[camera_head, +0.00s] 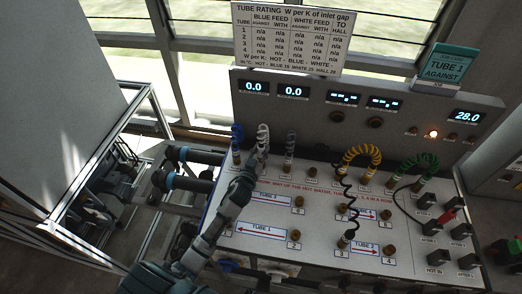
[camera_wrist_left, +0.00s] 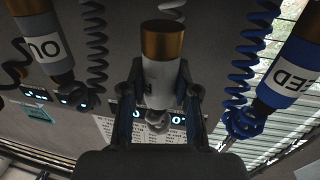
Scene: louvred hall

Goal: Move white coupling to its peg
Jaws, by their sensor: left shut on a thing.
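My left gripper (camera_head: 257,166) reaches in from the lower left to the back row of the bench panel. In the left wrist view its two fingers (camera_wrist_left: 163,100) are shut around the white coupling (camera_wrist_left: 160,83), which has a brass end (camera_wrist_left: 162,40). The white coiled hose (camera_head: 263,137) rises above the gripper in the head view, where the gripper mostly hides the coupling. I cannot tell whether the coupling sits on a fitting or is clear. Brass pegs (camera_head: 299,201) stand on the panel beside printed tube arrows; which one belongs to white is unclear. My right gripper is not in view.
The blue coupling (camera_wrist_left: 292,72) and a grey coupling (camera_wrist_left: 45,42) flank the held one closely. Yellow (camera_head: 362,152) and green (camera_head: 420,160) hoses arch farther right. A black coiled lead (camera_head: 346,200) crosses the panel. A rating board (camera_head: 292,38) stands behind.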

